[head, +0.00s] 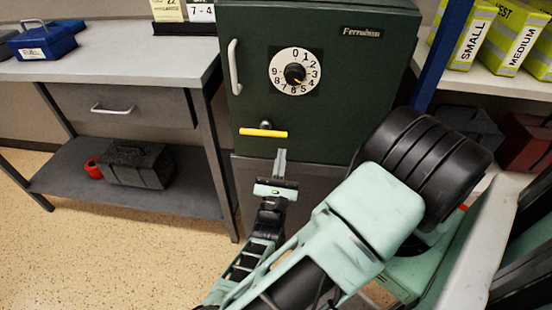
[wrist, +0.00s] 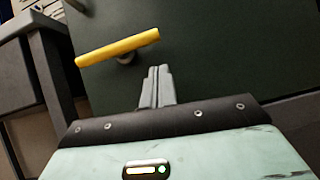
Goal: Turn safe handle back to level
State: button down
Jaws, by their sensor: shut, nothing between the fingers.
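The dark green safe (head: 330,120) stands ahead with its door closed. Its yellow handle (head: 263,133) sits low on the left of the door and lies about level in the head view. In the wrist view the yellow handle (wrist: 118,47) appears slanted, as that view is tilted. My gripper (head: 281,155) is just below and right of the handle, apart from it as far as I can see. Its fingers are shut together and empty, also in the wrist view (wrist: 157,72). The safe's round number dial (head: 295,72) is above the handle.
A grey fixed pull bar (head: 234,67) is at the door's left edge. A grey desk (head: 120,45) with a drawer and lower shelf stands left, holding a blue box (head: 42,42) and a black toolbox (head: 138,163). Shelving with yellow packs (head: 468,35) is right. Floor at lower left is clear.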

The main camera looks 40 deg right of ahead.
jog(key=b+v, duration=0.1)
jog(key=v, duration=0.9)
jog(key=shift+s+f, duration=0.35)
jog(key=shift+f, duration=0.1)
